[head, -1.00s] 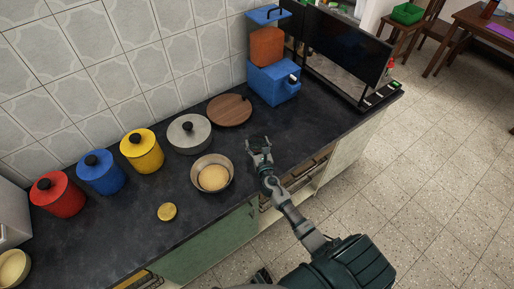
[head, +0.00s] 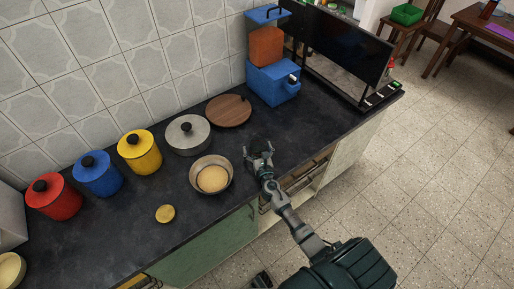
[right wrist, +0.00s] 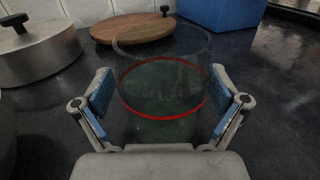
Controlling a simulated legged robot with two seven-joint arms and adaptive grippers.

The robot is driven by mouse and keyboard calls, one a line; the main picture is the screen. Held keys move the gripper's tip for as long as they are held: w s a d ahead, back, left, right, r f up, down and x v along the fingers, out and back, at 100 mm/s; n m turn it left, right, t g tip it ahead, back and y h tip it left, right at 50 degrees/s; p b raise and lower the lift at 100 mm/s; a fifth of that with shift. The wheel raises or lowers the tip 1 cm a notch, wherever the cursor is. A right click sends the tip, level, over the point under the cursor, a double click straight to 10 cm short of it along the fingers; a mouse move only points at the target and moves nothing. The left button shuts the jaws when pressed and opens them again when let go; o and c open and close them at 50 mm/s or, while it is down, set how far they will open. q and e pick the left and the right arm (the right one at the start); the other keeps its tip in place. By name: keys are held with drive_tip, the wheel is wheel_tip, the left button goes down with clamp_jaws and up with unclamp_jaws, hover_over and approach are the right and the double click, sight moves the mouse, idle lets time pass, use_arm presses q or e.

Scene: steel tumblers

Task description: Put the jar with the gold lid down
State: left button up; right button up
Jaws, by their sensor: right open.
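My right gripper (head: 258,152) is open over the dark counter, to the right of the steel pan. In the right wrist view, a clear glass vessel (right wrist: 162,122) with a red ring stands upright between the spread fingers (right wrist: 163,108), with a gap on each side. No lid shows on it, and it is hard to make out in the head view. A round gold disc, like a lid seen from above, (head: 165,213) is on the counter in front of the pan; I cannot tell whether a jar is under it.
A blue box (head: 272,84) stands behind. Counter right of the gripper is clear.

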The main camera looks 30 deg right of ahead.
sight(260, 156)
use_arm(q)
drive_tip(key=shift+r, duration=0.1)
use_arm(e)
drive_tip(key=v, duration=0.8)
drive_tip(key=shift+d, duration=0.1)
drive_tip(key=v, duration=0.3)
drive_tip(key=shift+s, duration=0.25)
drive_tip(key=shift+s+a, duration=0.25)
use_arm(q)
drive_tip(key=shift+s+f, duration=0.2)
drive_tip(key=shift+s, duration=0.15)
use_arm(e)
drive_tip(key=shift+d, duration=0.1)
